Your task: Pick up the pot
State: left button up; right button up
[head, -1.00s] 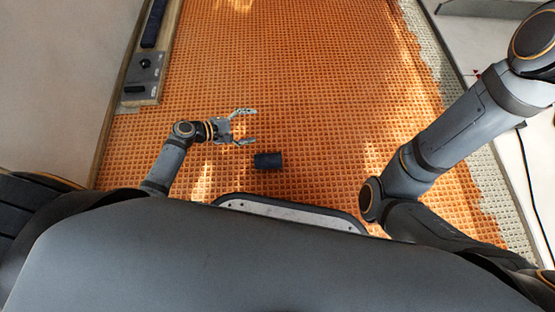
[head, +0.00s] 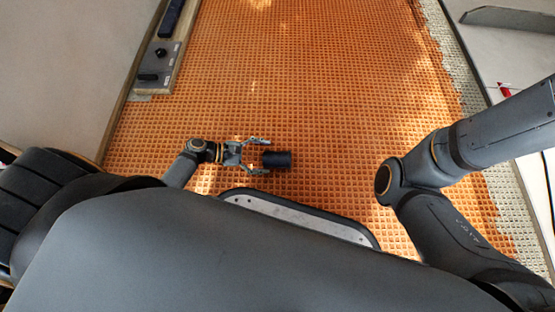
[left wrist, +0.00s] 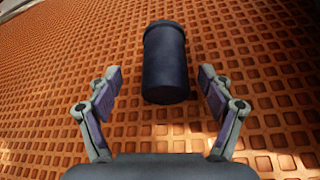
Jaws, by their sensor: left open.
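The pot is a small dark blue-black cylinder (head: 278,160) on the orange gridded floor, in front of my base. It also shows in the left wrist view (left wrist: 165,65), ahead of the fingers and centred between them. My left gripper (head: 258,155) is open, its fingers pointing right toward the pot. In the left wrist view my left gripper (left wrist: 160,90) has its fingertips on either side of the pot's near end, with gaps on both sides. The right gripper is out of view; only my right arm shows.
The orange gridded floor (head: 310,70) is clear around the pot. A panel with dark knobs (head: 158,65) stands at the upper left beside a pale wall. A pale surface with a small red item (head: 504,89) lies at the right.

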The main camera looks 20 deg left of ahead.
aim_at(277, 159)
pick_arm(q)
jog(key=d+f+b, duration=0.1)
jog(key=b, duration=0.1)
jog(key=d+f+b, duration=0.1)
jog(key=d+b, duration=0.1)
jog(key=shift+w+d+f, duration=0.2)
jog(key=shift+w+d, duration=0.1)
jog(key=shift+w, duration=0.1)
jog(key=shift+w+d, duration=0.25)
jog(key=shift+d, duration=0.2)
jog(key=shift+r, duration=0.15)
jog(key=c, duration=1.4)
